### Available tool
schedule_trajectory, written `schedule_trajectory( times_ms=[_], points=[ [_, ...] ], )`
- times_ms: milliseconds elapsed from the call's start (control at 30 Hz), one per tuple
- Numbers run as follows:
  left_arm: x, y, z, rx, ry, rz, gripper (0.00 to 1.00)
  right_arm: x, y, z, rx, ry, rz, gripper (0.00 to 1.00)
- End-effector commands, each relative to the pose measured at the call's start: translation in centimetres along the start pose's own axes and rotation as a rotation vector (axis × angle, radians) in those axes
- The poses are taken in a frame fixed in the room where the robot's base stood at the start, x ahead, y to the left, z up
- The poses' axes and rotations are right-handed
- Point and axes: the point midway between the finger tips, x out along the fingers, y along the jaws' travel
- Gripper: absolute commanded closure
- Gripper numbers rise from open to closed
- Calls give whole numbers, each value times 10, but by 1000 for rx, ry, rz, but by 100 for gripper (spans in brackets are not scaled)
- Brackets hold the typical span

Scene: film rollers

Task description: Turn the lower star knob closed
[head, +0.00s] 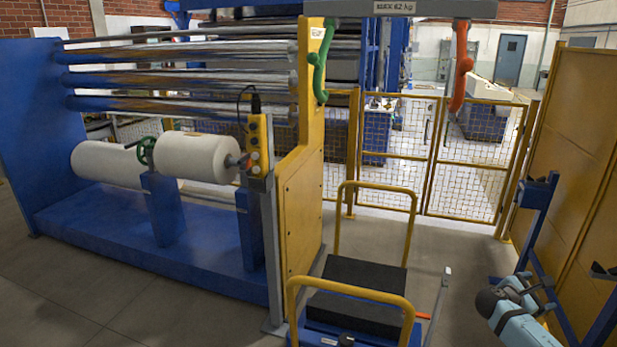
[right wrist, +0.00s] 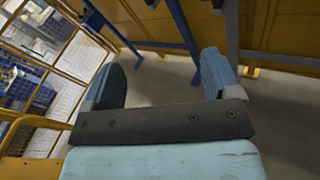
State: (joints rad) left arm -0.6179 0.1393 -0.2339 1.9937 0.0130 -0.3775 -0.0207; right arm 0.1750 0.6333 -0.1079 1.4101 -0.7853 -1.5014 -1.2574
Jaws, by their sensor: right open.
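No part is clearly recognizable as the lower star knob. A green handwheel (head: 146,151) sits on the shaft between the two white rolls in the head view, and a small reddish part (head: 244,161) shows at the right end of the nearer white roll (head: 197,156), partly hidden by the yellow control box (head: 257,145). My right gripper (head: 532,287) is at the lower right, far from the roller machine. In the right wrist view its two blue fingers (right wrist: 160,75) stand wide apart with only floor between them. My left gripper is not in view.
A yellow-handled cart (head: 352,292) with a black top stands between my right gripper and the machine. A blue stand (head: 536,215) is close to the gripper, before yellow panels (head: 575,130). A mesh fence (head: 465,150) closes the back. Floor at front left is clear.

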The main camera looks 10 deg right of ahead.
Motion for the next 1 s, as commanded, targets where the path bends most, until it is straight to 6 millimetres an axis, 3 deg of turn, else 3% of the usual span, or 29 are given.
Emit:
schedule_trajectory(
  times_ms=[33,100,300,467,500,733,1000],
  points=[
    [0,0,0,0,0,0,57,17,7,32,24,-44,5,17],
    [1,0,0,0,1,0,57,33,14,67,52,-90,11,17],
    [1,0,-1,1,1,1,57,63,29,153,118,-199,27,17],
    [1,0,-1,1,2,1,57,76,38,215,164,-275,42,17],
    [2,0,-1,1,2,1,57,77,45,199,219,-207,97,17],
    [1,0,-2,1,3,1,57,69,92,154,607,174,339,17],
    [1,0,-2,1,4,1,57,28,143,117,1147,746,468,17]
  ],
)
